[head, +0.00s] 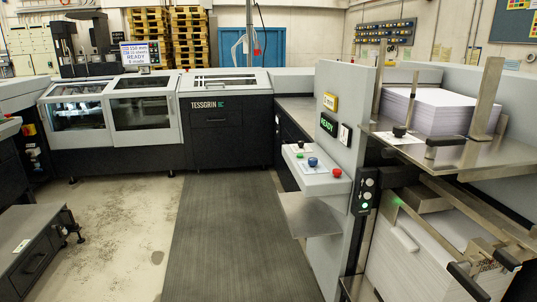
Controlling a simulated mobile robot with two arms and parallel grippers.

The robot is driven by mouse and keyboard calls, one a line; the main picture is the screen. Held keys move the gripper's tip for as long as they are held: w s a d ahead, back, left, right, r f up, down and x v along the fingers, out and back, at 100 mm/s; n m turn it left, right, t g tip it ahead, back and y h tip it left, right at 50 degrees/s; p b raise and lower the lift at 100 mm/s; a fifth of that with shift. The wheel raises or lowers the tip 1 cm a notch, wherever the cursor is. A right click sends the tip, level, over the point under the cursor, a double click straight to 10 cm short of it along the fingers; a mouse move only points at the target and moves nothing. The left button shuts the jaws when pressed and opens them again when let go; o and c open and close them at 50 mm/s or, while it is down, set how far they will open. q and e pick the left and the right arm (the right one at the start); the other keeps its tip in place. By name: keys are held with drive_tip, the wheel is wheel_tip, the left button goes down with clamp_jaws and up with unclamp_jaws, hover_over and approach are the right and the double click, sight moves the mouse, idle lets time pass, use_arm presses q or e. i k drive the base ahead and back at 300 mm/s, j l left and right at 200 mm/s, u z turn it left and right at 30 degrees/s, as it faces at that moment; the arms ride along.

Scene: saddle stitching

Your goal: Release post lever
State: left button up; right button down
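Several black-handled parts show at the right of the head view, and I cannot tell which one is the post lever. A black knob (399,131) stands on the metal shelf (405,157) in front of the upper paper stack (436,110). A black bar handle (445,143) sits at the shelf's front, beside a flat metal post (487,97). A thinner metal post (378,85) stands at the stack's left. Lower down, black handles (468,281) and (507,259) lie over the lower paper stack (408,262). Neither of my grippers is in view.
A dark mat (232,240) on the floor is clear. A low dark cabinet (35,253) is at left.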

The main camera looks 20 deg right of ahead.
sight(432, 143)
drive_tip(key=i+j+z, duration=0.2)
drive_tip(key=z, duration=0.25)
drive_tip(key=i+j+z, duration=0.2)
drive_tip(key=z, duration=0.2)
drive_tip(key=i+j+z, duration=0.1)
drive_tip(key=j+z, duration=0.35)
drive_tip(key=i+j+z, duration=0.1)
drive_tip(key=j+z, duration=0.55)
drive_tip(key=z, duration=0.2)
